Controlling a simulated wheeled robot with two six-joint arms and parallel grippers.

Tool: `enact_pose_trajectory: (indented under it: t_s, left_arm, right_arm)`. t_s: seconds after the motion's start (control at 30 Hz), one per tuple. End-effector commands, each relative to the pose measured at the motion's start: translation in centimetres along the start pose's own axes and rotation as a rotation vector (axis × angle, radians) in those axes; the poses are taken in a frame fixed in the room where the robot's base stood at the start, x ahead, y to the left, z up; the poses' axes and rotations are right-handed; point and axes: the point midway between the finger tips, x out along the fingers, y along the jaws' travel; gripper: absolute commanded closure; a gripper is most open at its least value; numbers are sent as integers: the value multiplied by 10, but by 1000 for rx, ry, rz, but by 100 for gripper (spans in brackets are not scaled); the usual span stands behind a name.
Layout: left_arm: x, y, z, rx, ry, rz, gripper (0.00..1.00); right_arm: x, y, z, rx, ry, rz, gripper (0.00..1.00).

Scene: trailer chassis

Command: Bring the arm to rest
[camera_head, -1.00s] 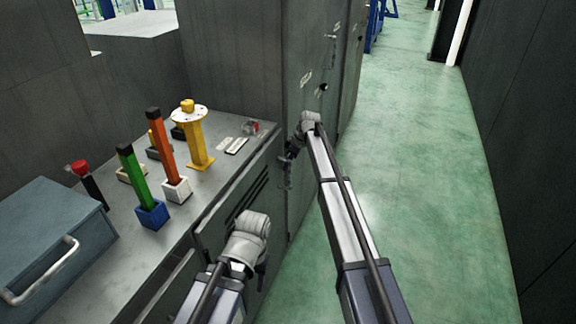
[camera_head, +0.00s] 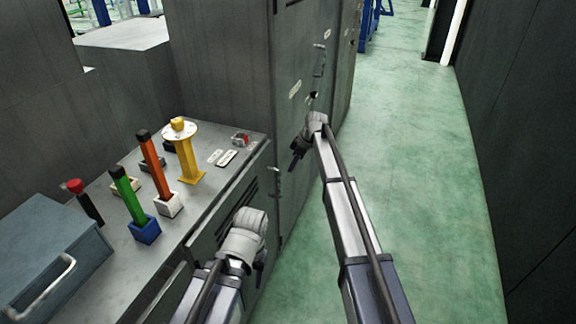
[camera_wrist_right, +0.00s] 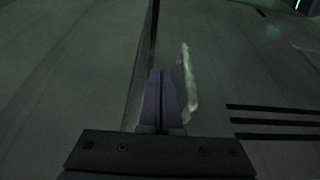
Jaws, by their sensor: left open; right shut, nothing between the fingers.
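My right arm reaches forward along the cabinet's front. Its gripper (camera_head: 295,164) is in front of a grey cabinet door, a little right of a slim door handle (camera_head: 275,183), with a gap in the picture. In the right wrist view the gripper's fingers (camera_wrist_right: 165,98) are together and empty, and a pale upright handle (camera_wrist_right: 188,82) shows just right of their tips. My left gripper (camera_head: 259,275) is low in front of the lower panel with slots. It is open, though its fingers are mostly hidden behind its wrist.
The console top (camera_head: 185,215) at left carries a green lever (camera_head: 129,193), an orange lever (camera_head: 154,165), a yellow post (camera_head: 187,155) and a red-topped stick (camera_head: 75,186). A blue-grey box (camera_head: 45,255) stands at front left. Green floor (camera_head: 420,180) is clear to the right, up to a dark wall (camera_head: 530,150).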

Motion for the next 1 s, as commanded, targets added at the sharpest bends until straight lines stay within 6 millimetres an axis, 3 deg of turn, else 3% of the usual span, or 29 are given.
enact_pose_trajectory:
  t_s: [0.03, 0.2, 0.53, 0.63, 0.77, 1.0]
  left_arm:
    - [-16, -2, 1, 0, 0, 0, 50]
    - [-32, -3, 2, 0, 0, 0, 50]
    - [-34, -3, 2, 0, 0, 0, 50]
    - [-37, -4, 2, 0, 0, 0, 50]
    - [-52, -5, 3, 0, 0, 0, 50]
    - [-90, -9, 5, -1, 0, 0, 50]
  right_arm:
    - [-16, -1, -2, 0, 0, 0, 100]
    - [-34, -1, -1, -1, 0, 0, 100]
    - [-36, -1, 0, -1, 0, 0, 100]
    - [-39, -15, 0, 14, -10, -4, 100]
    - [-51, -77, 1, 95, -64, -16, 100]
    - [-93, -248, 28, 385, -250, 17, 100]
